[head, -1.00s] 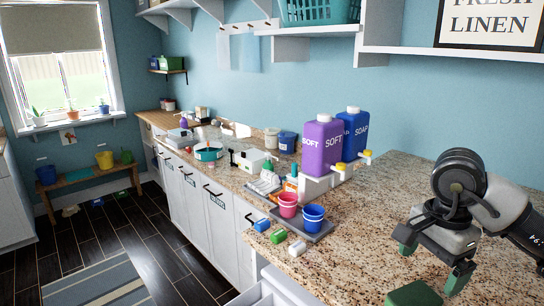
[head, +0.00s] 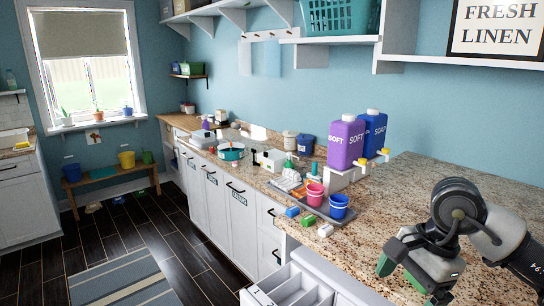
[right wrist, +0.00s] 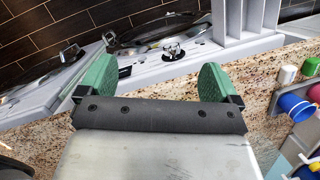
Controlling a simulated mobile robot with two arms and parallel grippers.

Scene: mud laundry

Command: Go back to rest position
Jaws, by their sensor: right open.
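My right gripper (head: 408,284) hangs over the right front part of the granite counter (head: 420,190) in the head view, its green fingers pointing down. In the right wrist view the same gripper (right wrist: 155,84) has its two green fingers wide apart with nothing between them. My left gripper is not in view.
An open white drawer (head: 272,300) juts out below the counter. A grey tray (head: 322,210) with a pink cup (head: 315,195) and a blue cup (head: 339,207) stands near the counter edge. Purple (head: 346,143) and blue (head: 374,132) dispensers stand behind. A striped rug (head: 122,278) lies on the floor.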

